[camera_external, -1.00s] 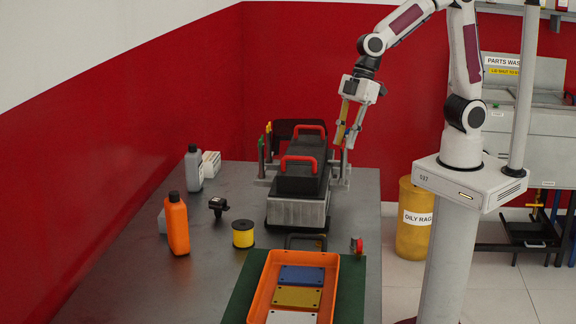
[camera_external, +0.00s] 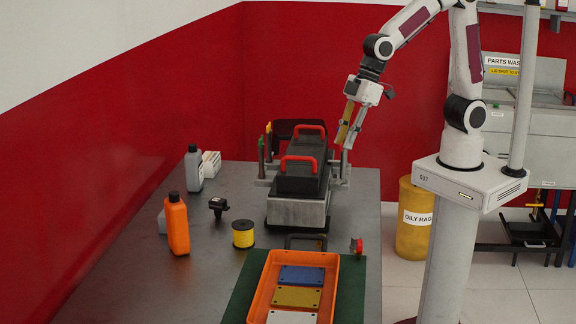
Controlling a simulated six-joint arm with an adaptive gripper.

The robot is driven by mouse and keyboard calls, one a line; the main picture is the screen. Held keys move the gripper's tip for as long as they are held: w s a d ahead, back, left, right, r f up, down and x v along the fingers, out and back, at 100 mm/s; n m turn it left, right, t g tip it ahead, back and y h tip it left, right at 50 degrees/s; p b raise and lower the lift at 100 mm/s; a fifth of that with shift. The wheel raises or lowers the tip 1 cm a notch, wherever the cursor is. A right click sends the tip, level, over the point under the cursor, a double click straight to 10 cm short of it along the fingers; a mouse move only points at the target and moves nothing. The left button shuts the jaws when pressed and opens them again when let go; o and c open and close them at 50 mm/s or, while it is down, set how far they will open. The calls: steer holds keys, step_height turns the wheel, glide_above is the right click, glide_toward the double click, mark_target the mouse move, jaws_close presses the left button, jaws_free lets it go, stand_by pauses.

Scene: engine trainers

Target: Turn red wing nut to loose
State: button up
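The engine trainer is a grey metal block (camera_external: 296,213) with a black top (camera_external: 303,184) and two red handles (camera_external: 299,160), standing on the metal table.
An orange tray (camera_external: 261,297) with coloured plates lies at the table's front. A red-topped knob (camera_external: 357,246) is at the right edge.

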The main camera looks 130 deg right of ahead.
steer(key=v, duration=0.8)
steer(key=s+a, duration=0.4)
steer(key=s, duration=0.5)
steer(key=s+a+n+t, duration=0.1)
steer(key=s+a, duration=0.4)
steer(key=s, duration=0.4)
steer(key=shift+s+r+n+y, duration=0.25)
steer(key=shift+s+n+y, duration=0.05)
steer(key=shift+s, duration=0.1)
stand_by(0.7)
steer(key=shift+a, duration=0.1)
